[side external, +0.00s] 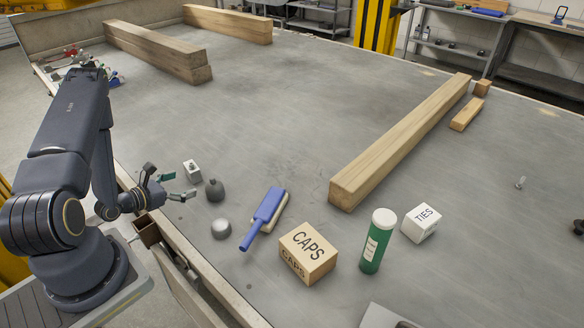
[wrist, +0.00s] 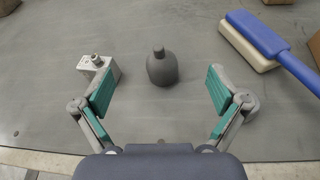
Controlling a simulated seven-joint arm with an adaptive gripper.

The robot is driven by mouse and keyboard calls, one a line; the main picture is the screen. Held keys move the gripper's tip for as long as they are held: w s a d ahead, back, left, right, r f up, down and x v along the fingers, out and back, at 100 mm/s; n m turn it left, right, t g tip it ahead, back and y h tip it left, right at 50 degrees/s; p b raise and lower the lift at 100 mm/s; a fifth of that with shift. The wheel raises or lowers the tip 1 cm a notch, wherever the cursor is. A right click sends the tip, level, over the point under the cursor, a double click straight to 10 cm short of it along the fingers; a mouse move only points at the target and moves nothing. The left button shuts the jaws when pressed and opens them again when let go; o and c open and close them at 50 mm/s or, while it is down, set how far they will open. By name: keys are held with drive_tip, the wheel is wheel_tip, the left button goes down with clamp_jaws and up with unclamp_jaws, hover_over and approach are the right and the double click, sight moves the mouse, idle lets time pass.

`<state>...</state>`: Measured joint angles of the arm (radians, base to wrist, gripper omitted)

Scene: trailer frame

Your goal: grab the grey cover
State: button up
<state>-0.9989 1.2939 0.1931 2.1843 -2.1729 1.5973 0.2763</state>
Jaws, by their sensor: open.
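My gripper (side external: 177,186) is open and empty above the near left part of the table; its two teal pads also show in the wrist view (wrist: 160,90). A dark grey rounded piece with a narrow knob or neck (side external: 214,190) stands just beyond it. In the wrist view this piece (wrist: 162,68) sits between and ahead of the pads, untouched. A lighter grey, low round piece (side external: 221,229) lies nearer the front of the table; I cannot make it out in the wrist view. I cannot tell for certain which of the two is the cover.
A small white box with a metal fitting (side external: 192,171) stands left of the dark piece in the wrist view (wrist: 98,68). A blue-handled brush (side external: 265,215) lies to the right. A CAPS box (side external: 307,254), green bottle (side external: 377,241) and TIES box (side external: 421,223) stand farther right.

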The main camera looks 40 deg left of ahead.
sight(209, 188)
drive_tip(key=shift+n+g+y, duration=0.3)
drive_tip(key=shift+n+g, duration=0.3)
drive_tip(key=shift+n, duration=0.3)
drive_tip(key=s+f, duration=0.2)
drive_tip(key=s+d+f, duration=0.1)
drive_tip(key=s+f, duration=0.1)
drive_tip(key=shift+s+f, duration=0.25)
drive_tip(key=shift+f, duration=0.05)
drive_tip(key=shift+w+a+f, duration=0.1)
drive_tip(key=shift+a+f, duration=0.05)
drive_tip(key=shift+a, duration=0.15)
drive_tip(key=x, duration=1)
drive_tip(key=shift+w+a, duration=0.15)
drive_tip(key=shift+w, duration=0.25)
drive_tip(key=shift+w+r+x, duration=0.1)
drive_tip(key=shift+r+x, duration=0.15)
drive_tip(key=shift+x, duration=1.1)
drive_tip(key=shift+w+r+x, duration=0.1)
drive_tip(key=shift+r+x, duration=0.1)
drive_tip(key=shift+x, duration=1.2)
drive_tip(key=shift+r, duration=0.1)
drive_tip(key=c, duration=1.1)
drive_tip(key=shift+c, duration=0.2)
drive_tip(key=shift+r, duration=0.15)
